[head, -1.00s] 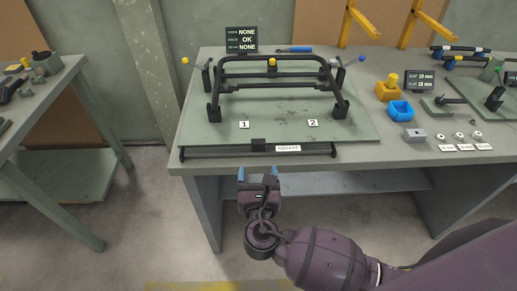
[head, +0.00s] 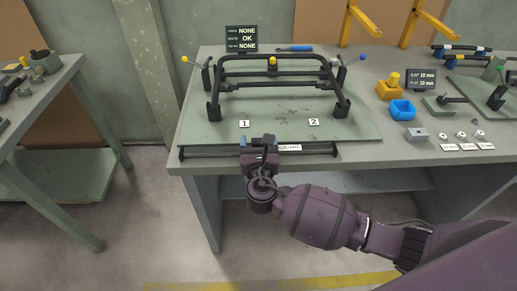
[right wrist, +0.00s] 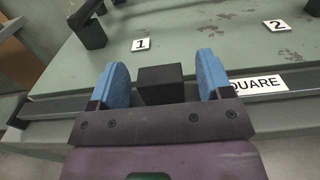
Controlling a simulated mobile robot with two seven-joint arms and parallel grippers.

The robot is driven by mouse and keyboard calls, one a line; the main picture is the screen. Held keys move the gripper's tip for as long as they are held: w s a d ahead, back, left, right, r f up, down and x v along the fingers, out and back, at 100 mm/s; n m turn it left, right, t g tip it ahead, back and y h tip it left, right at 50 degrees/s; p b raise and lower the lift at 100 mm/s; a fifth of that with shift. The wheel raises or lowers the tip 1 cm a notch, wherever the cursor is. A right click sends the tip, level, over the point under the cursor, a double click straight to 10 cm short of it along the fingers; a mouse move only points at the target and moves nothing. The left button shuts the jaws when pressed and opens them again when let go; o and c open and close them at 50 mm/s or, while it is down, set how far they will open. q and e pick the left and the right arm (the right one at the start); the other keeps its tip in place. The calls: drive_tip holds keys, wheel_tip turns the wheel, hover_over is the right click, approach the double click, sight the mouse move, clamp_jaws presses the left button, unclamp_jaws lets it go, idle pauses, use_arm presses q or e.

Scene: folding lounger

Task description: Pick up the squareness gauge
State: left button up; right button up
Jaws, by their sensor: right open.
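The squareness gauge (head: 212,151) is a long thin dark bar lying along the front edge of the green plate, beside a white SQUARE label. Its black block shows in the right wrist view (right wrist: 160,86). My right gripper (head: 258,142) is open at the bar's middle. In the right wrist view, its two blue fingers (right wrist: 163,78) stand on either side of the block, with a visible gap on each side. The gripper partly hides the bar and label in the head view. My left gripper is not in view.
A black tubular frame (head: 275,61) stands in clamps on the green plate (head: 190,128), behind the gauge. Blue (head: 401,110) and yellow (head: 388,92) holders stand to the right. Another bench (head: 50,95) is at far left, with open floor between.

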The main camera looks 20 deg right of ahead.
drive_tip(key=c, duration=1.1)
drive_tip(key=shift+r, duration=0.15)
